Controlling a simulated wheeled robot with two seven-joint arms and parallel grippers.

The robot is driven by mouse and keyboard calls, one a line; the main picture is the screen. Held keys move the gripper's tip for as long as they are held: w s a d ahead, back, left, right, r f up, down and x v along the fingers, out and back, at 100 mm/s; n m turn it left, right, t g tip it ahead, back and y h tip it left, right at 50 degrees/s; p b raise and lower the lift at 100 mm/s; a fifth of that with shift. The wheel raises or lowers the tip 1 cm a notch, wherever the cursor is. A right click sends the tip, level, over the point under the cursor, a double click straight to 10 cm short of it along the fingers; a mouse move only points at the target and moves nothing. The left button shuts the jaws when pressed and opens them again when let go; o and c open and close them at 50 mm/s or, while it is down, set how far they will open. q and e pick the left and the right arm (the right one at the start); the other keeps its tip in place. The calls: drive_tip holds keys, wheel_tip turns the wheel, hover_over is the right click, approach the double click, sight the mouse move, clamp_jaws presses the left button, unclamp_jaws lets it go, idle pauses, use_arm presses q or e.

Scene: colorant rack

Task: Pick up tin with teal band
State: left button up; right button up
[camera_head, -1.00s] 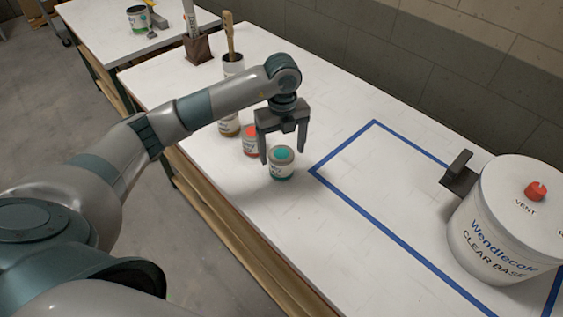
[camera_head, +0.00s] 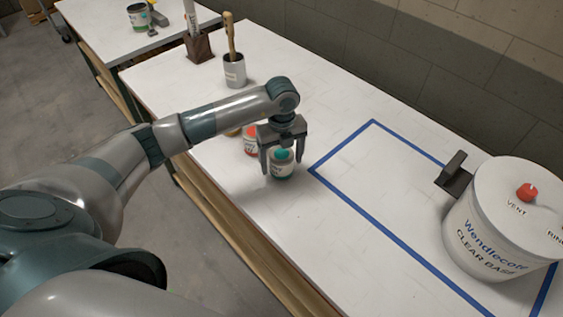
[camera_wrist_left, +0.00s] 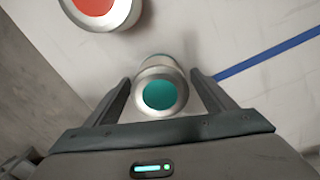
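The tin with the teal band (camera_head: 282,170) stands upright on the white table, just left of the blue taped outline. Its teal lid spot faces up and it also shows in the left wrist view (camera_wrist_left: 160,94). My left gripper (camera_head: 282,166) points down over this tin. Its fingers are spread on either side of the tin, and in the left wrist view (camera_wrist_left: 160,86) gaps show between the tin and both fingers. A tin with a red-orange lid spot (camera_head: 250,142) stands close behind it, also in the left wrist view (camera_wrist_left: 96,8). My right gripper is out of view.
Another tin is mostly hidden behind my left arm. A large Wendlecote tub (camera_head: 500,225) stands at the right with a dark bracket (camera_head: 454,178) beside it. The blue outline (camera_head: 400,237) encloses mostly bare table. A brush cup (camera_head: 234,72) stands farther back.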

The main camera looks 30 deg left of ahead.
sight(282, 154)
use_arm(q)
drive_tip(key=c, duration=1.1)
drive_tip(key=shift+r, duration=0.2)
drive_tip(key=shift+r+b, duration=0.2)
drive_tip(key=shift+b, duration=0.15)
wheel_tip(282, 154, up, 3)
drive_tip(key=shift+r+b, duration=0.15)
drive_tip(key=shift+b, duration=0.85)
drive_tip(key=s+d+r+b, duration=0.2)
drive_tip(key=d+r, duration=0.5)
drive_tip(key=d, duration=0.4)
drive_tip(key=shift+s+d+b, duration=0.15)
drive_tip(key=shift+s+b, duration=0.25)
drive_tip(key=shift+b, duration=0.15)
